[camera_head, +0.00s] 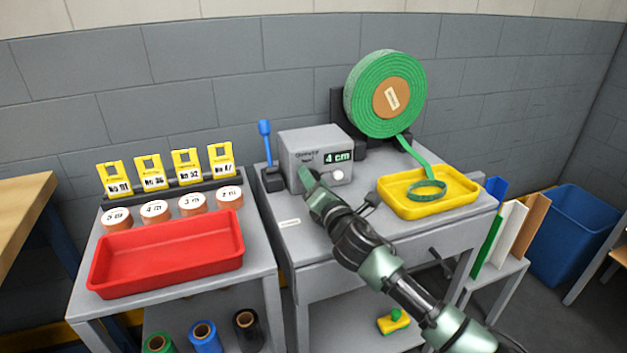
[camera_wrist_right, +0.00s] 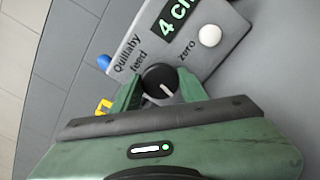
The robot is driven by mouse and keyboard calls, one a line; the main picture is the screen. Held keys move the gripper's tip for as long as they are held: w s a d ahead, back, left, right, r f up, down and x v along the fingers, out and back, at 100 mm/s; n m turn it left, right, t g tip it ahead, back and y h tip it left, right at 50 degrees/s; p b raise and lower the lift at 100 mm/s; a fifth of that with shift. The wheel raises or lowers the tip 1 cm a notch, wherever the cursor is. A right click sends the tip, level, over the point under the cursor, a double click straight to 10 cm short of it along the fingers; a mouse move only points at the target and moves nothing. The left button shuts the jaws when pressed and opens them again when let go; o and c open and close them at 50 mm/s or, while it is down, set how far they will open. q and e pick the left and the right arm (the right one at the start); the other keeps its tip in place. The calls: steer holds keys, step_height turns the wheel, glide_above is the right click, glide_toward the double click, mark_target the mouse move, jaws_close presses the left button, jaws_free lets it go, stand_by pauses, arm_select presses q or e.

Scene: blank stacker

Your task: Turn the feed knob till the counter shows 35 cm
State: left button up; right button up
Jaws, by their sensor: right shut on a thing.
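The grey feeder box (camera_head: 300,150) stands on the right-hand grey table, and its green counter (camera_head: 338,157) reads 4 cm. In the right wrist view the black feed knob (camera_wrist_right: 160,82) with a white pointer line sits under the word "feed". My right gripper (camera_wrist_right: 160,90) is shut on the knob, one green finger on each side. In the head view my right gripper (camera_head: 308,183) hides the knob. A white zero button (camera_wrist_right: 210,36) is beside the knob. A green roll (camera_head: 365,90) feeds a strip into a yellow tray (camera_head: 400,205). My left gripper is not in view.
A blue-handled lever (camera_head: 265,140) stands left of the box. A red tray (camera_head: 165,262), several labelled rolls and yellow tags (camera_head: 152,170) are on the left table. A blue bin (camera_head: 575,230) and upright boards (camera_head: 510,232) are at the right.

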steer(key=shift+f, duration=0.1)
steer(key=o, duration=1.4)
